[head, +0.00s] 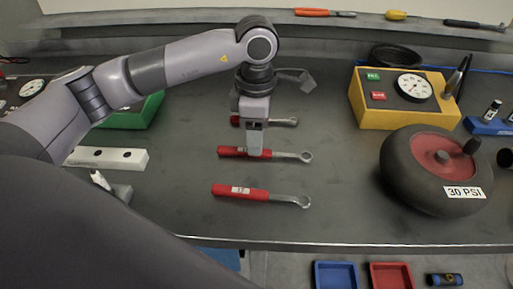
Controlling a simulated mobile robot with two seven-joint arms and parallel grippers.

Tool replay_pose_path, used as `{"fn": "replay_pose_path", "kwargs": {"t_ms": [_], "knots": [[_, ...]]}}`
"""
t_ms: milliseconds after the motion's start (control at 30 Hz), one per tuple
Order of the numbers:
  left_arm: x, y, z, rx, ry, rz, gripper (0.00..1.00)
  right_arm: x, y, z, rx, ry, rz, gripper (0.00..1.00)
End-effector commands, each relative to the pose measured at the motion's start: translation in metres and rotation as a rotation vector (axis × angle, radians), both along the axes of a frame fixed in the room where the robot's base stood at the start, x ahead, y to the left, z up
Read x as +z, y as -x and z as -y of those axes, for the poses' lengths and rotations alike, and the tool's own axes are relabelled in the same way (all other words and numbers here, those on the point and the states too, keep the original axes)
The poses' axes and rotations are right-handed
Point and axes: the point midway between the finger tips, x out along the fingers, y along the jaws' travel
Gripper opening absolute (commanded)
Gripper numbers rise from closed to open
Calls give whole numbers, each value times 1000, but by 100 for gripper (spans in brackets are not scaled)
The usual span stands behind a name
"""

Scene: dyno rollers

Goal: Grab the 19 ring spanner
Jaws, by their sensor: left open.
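Three red-handled ring spanners lie in a column on the grey bench, heads to the right. The near spanner (254,195) has a white label whose number is too small to read. The middle spanner (285,154) is partly behind my left gripper (254,149), which points down over its handle near its label. The far spanner (283,122) is partly hidden by the same gripper. I cannot tell which spanner is the 19, nor whether the fingers touch the middle handle. The left gripper is open. My right gripper is not in view.
A black wheel (402,180) marked 30 PSI and a yellow gauge box (367,116) stand to the right. A green box (133,116) and a white drilled block (108,157) are left. Blue (336,264) and red trays (390,263) lie below the bench's front edge.

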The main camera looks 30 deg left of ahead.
Motion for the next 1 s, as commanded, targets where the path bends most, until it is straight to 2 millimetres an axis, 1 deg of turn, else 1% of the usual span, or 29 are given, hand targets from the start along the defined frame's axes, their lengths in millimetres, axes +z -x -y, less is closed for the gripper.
{"fn": "replay_pose_path", "kwargs": {"t_ms": [33,100,200,300,500,533,567,600,667,700,1000], "knots": [[-7,0,-3,3,-1,-5,53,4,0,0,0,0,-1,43],[-18,-1,-6,2,-1,-5,53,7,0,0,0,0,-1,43],[-31,-1,-5,1,-1,-4,53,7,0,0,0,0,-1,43],[-36,-1,-5,1,-1,-1,53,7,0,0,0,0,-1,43],[-37,-2,-5,1,-1,0,53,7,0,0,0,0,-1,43],[-37,-2,-5,1,-1,0,47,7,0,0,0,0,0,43],[-37,-2,-5,1,-1,0,37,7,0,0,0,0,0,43],[-37,-2,-5,1,0,0,24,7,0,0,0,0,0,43],[-37,-2,-5,1,0,0,4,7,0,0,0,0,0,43],[-37,-2,-5,1,0,0,0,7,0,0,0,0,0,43],[-36,-2,-4,0,1,1,0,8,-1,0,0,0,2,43]]}}
